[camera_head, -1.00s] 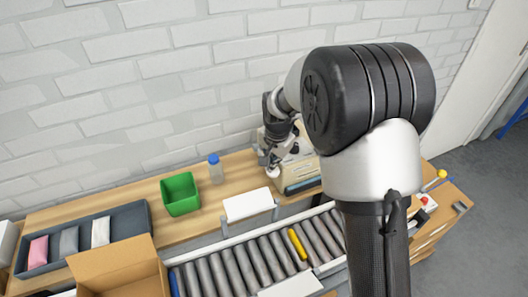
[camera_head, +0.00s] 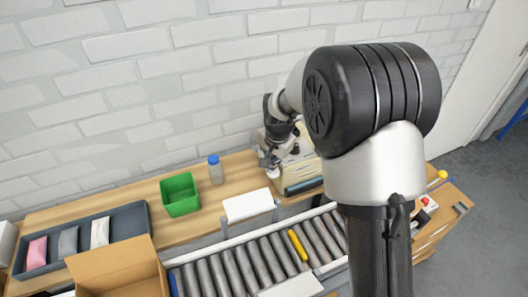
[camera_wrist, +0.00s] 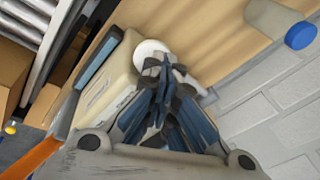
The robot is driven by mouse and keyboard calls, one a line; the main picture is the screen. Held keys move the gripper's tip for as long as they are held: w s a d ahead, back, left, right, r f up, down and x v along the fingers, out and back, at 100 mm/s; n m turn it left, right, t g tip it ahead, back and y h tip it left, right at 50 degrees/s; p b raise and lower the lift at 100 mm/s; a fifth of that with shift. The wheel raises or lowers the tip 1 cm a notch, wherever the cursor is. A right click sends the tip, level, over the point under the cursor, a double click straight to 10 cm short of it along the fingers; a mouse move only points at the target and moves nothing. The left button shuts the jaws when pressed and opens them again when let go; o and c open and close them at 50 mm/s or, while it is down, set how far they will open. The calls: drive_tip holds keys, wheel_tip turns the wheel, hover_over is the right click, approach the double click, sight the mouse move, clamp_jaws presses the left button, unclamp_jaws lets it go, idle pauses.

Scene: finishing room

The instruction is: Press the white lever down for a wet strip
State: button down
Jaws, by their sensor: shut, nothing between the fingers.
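The beige machine (camera_head: 298,171) stands on the wooden bench against the wall, partly hidden by my arm. It also shows in the wrist view (camera_wrist: 112,84), with a dark blue-grey strip along its front. A round white piece, which looks like the end of the white lever (camera_wrist: 149,49), shows at the machine's side in the wrist view. My gripper (camera_wrist: 165,66) is shut and empty, its fingertips over the edge of this white piece. I cannot tell whether they touch. In the head view my gripper (camera_head: 271,163) is at the machine's left side. No wet strip is visible.
A green bin (camera_head: 180,194) and a blue-capped bottle (camera_head: 216,172) stand left of the machine. A roller conveyor (camera_head: 250,262) runs in front, with an open cardboard box (camera_head: 118,272) at its left. A grey tray (camera_head: 128,220) with pouches lies far left.

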drive_tip(key=s+f+g+p, duration=0.1)
drive_tip(key=s+d+f+g+p, duration=0.1)
drive_tip(key=f+p, duration=0.1)
drive_tip(key=s+f+p, duration=0.1)
drive_tip(key=shift+d+f+g+p, duration=0.2)
drive_tip(key=shift+f+g+p, duration=0.2)
idle(0.5)
drive_tip(key=shift+a+r, duration=0.1)
drive_tip(key=shift+r+p, duration=1.75)
drive_tip(key=shift+r, duration=0.75)
